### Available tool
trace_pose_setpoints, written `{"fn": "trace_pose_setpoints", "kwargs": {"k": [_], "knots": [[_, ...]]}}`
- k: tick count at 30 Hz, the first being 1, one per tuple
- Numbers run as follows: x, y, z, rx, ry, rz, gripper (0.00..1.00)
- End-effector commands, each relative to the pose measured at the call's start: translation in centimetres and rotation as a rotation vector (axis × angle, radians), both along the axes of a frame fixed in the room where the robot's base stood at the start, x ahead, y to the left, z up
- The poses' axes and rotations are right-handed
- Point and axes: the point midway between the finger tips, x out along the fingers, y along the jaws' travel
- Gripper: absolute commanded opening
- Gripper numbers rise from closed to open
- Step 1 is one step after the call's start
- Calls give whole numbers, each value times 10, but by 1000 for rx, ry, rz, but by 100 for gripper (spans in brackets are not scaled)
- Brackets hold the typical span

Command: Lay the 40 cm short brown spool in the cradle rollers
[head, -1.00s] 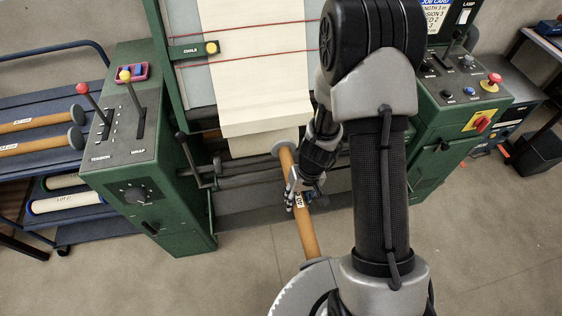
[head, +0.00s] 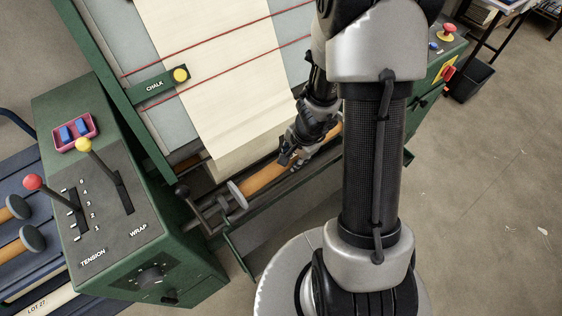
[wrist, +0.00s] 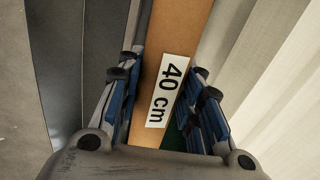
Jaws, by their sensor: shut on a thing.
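The brown spool (head: 263,178) has a grey end disc on its left end. In the head view it lies lengthwise along the cradle rollers (head: 224,208), just in front of the cream cloth; whether it touches them I cannot tell. My gripper (head: 294,151) is shut on the spool near its middle. In the wrist view the spool (wrist: 188,35) runs between the blue-padded fingers of my gripper (wrist: 160,100), and its white label reads "40 cm". My arm hides part of the spool's right side.
The cream cloth (head: 200,75) hangs down the sloped board behind the cradle. A green control box (head: 110,215) with red and yellow levers stands at the left. Other brown spools (head: 20,245) lie on the blue rack at far left.

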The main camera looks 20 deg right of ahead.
Motion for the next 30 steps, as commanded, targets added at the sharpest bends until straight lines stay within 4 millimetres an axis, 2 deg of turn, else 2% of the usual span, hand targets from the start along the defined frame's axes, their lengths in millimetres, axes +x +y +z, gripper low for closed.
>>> {"fn": "trace_pose_setpoints", "kwargs": {"k": [8, 27, 30], "knots": [[6, -3, -9, 4, -3, -53, 2], [49, 6, -72, 3, -3, -48, 2], [49, 5, -87, 4, -4, -48, 2]]}}
